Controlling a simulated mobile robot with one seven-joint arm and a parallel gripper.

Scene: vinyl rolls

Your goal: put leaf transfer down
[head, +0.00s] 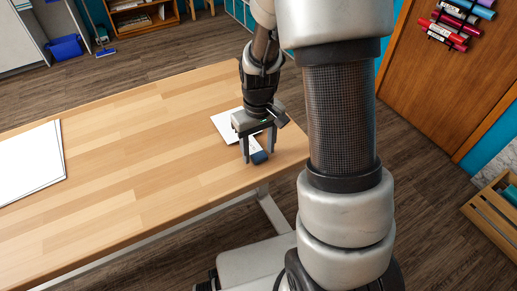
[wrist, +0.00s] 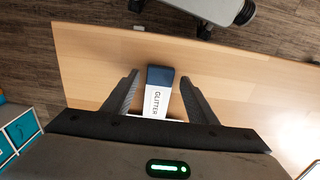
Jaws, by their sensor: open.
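A white item with a dark blue end (wrist: 160,76) and the printed word GLITTER lies on the wooden table (head: 120,130) near its right end. I cannot read whether it is the leaf transfer. Its blue end also shows in the head view (head: 259,157). My gripper (head: 258,154) is open and low over the table, pointing down. In the wrist view its two fingers (wrist: 159,78) stand apart on either side of the item, with gaps at both sides. The item's near part is hidden by the gripper body.
A white sheet (head: 226,122) lies beside my gripper, partly hidden by it. White sheets (head: 30,165) lie at the table's left. A wooden crate (head: 492,212) stands at the right, and coloured rolls (head: 455,25) hang on the brown panel. The table's middle is clear.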

